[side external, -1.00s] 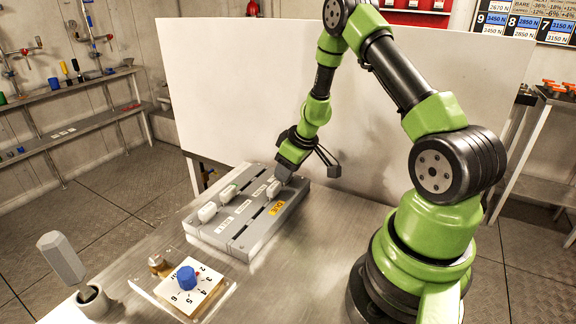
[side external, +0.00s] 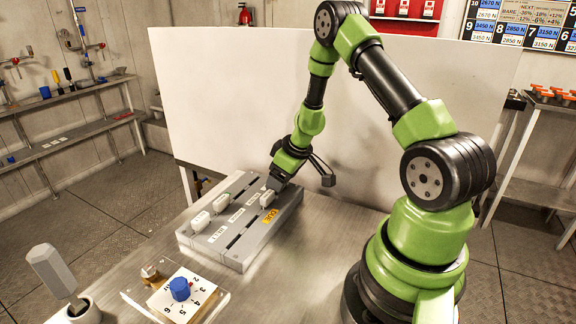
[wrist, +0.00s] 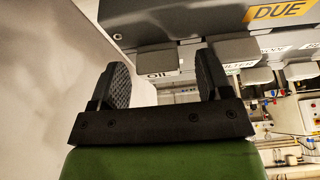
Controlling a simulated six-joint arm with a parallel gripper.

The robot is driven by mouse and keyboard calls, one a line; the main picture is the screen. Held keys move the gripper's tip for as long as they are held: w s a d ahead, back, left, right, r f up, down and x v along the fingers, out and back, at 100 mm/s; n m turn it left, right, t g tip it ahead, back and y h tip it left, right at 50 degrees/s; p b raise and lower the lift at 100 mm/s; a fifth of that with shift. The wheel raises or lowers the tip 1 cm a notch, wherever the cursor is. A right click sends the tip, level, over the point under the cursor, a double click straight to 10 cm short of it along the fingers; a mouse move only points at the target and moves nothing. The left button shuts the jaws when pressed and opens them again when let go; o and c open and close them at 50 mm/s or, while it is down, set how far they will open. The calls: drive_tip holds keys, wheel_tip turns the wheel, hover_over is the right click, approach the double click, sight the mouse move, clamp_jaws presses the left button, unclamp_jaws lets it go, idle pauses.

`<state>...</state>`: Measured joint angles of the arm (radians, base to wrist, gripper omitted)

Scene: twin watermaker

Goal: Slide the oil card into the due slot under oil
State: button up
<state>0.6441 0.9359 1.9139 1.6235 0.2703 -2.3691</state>
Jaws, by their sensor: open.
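The grey card board (side external: 235,250) lies on the bench with parallel slots, and its orange DUE label (side external: 271,215) also shows in the wrist view (wrist: 275,11). My gripper (wrist: 165,82) is open, at the far end of the board. In the wrist view, a pale card tab (wrist: 157,60) shows between its fingers, beside the OIL label (wrist: 160,76). I cannot tell whether the fingers touch it. A second tab (wrist: 238,49) stands just right of the right finger. In the side view, a white tab (side external: 267,198) shows just below my gripper; the gripper hides part of the far end.
More white tabs (side external: 200,221) stand in the board's left part. A white panel (side external: 330,120) stands behind. The bench right of the board is clear.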

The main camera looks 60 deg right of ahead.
drive_tip(key=v, duration=0.9)
drive_tip(key=s+a+r+m+t+y, duration=0.1)
drive_tip(key=a+r+t, duration=0.1)
drive_tip(key=a+r, duration=1.2)
drive_tip(key=s+a+r+m+y, duration=0.1)
drive_tip(key=s+a+r+m, duration=0.2)
drive_tip(key=s+a, duration=0.4)
drive_tip(key=s+r, duration=0.1)
drive_tip(key=s, duration=0.4)
drive_tip(key=shift+r+t, duration=0.25)
drive_tip(key=shift+t, duration=0.05)
